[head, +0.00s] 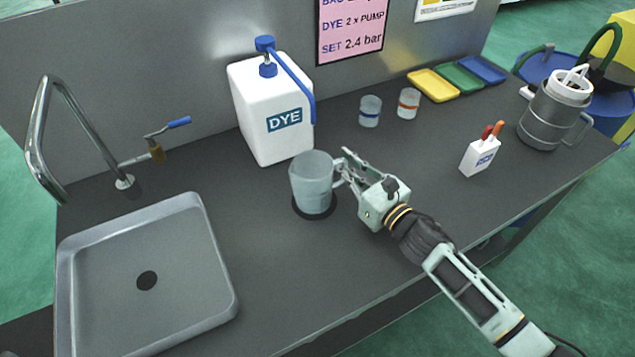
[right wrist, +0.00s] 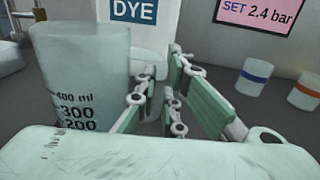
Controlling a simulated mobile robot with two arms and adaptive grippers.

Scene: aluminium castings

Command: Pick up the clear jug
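The clear jug (head: 311,185) stands upright on a dark round patch of the counter, its handle (head: 340,175) to the right. In the right wrist view the jug (right wrist: 82,75) fills the left side, with measuring marks on its wall. My right gripper (head: 346,172) is at the handle side of the jug. In the right wrist view its two fingers (right wrist: 163,88) are spread apart, with the handle at or just beyond their tips. I cannot tell whether either finger touches it. My left gripper is not in view.
A white DYE container (head: 262,100) with a blue pump stands behind the jug. A sink (head: 205,235) with a tap is at left. Two banded cups (head: 369,112), coloured trays (head: 433,85), a white pen holder (head: 477,160) and a metal vessel (head: 545,120) stand to the right. The front counter is clear.

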